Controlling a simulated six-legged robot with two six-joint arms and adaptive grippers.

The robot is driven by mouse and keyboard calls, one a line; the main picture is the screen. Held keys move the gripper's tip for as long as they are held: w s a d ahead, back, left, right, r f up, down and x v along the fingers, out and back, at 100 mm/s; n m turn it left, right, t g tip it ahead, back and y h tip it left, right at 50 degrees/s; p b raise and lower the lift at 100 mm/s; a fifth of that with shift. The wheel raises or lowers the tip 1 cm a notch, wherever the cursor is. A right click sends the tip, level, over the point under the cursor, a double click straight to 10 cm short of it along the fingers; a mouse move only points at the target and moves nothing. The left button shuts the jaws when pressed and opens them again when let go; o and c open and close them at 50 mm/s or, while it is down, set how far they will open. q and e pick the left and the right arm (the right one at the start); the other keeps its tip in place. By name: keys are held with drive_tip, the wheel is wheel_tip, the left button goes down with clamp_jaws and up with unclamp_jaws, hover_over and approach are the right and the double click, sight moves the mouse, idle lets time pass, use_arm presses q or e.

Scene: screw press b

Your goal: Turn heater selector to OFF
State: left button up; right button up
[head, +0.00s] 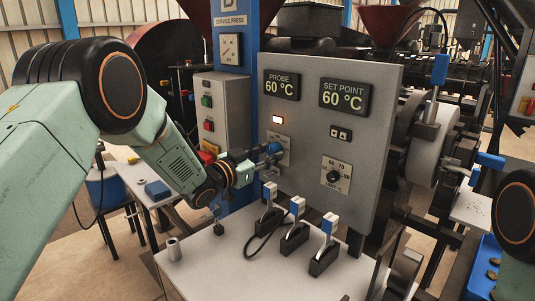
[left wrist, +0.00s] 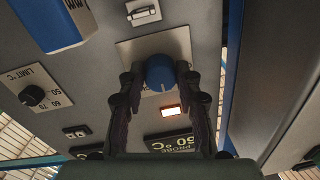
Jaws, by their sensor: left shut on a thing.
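The heater selector is a blue knob (head: 275,147) on a pale plate on the grey control panel (head: 310,190). In the left wrist view the blue knob (left wrist: 160,72) sits between the two dark fingers of my left gripper (left wrist: 159,80). In the head view my left gripper (head: 264,156) reaches the panel from the left and is shut on the knob. The plate's markings are too small or covered to read. A lamp (head: 277,120) by the selector is lit. My right gripper is not in view; only part of my right arm shows at the right edge.
The probe display (head: 282,85) and set point display (head: 345,95) both read 60 °C. A limit dial (head: 334,176) is lower right on the panel. Several blue-and-white levers (head: 296,208) stand on the bench below. A switch box (head: 222,110) is left of the panel.

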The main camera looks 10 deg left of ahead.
use_arm(q)
drive_tip(key=shift+w+r, duration=0.1)
drive_tip(key=shift+r, duration=0.05)
drive_tip(key=c, duration=0.3)
